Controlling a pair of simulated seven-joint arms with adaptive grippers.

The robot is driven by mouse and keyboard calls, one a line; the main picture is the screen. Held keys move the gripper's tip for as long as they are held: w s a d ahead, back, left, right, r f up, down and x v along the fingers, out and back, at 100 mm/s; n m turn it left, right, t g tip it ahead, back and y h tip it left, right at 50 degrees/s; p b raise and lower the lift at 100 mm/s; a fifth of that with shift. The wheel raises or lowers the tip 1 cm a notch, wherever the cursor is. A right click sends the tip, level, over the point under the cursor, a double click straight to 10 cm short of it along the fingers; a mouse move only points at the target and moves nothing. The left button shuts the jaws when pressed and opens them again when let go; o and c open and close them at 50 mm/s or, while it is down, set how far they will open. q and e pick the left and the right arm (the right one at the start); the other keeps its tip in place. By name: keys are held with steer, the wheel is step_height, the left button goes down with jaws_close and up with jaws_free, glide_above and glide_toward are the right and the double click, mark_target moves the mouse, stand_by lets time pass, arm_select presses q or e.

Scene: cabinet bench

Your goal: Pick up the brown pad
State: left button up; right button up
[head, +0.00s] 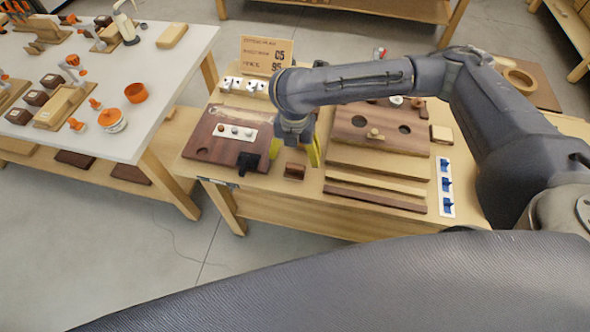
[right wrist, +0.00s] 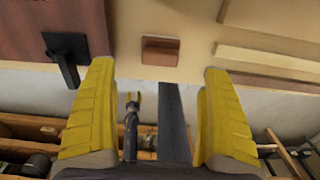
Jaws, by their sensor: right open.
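The brown pad (head: 294,171) is a small block near the front edge of the wooden bench, between the dark cutting board and the stepped wooden planks. It also shows in the right wrist view (right wrist: 160,51), at the top middle, beyond the fingertips and between their lines. My right gripper (head: 296,155) hangs over the bench with its yellow fingers spread, just above and behind the pad in the head view. In the right wrist view the yellow fingers (right wrist: 160,80) are wide apart with nothing between them.
A black bracket-like piece (head: 248,164) stands left of the pad by the dark board (head: 210,145). Stepped planks (head: 375,190) lie to the right, with a white strip of blue hooks (head: 446,188) beyond. A price sign (head: 265,56) stands behind. A white table (head: 130,145) is at left.

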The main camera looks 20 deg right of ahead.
mark_target(295, 166)
steer(key=shift+f, duration=4.2)
steer(key=c, duration=1.3)
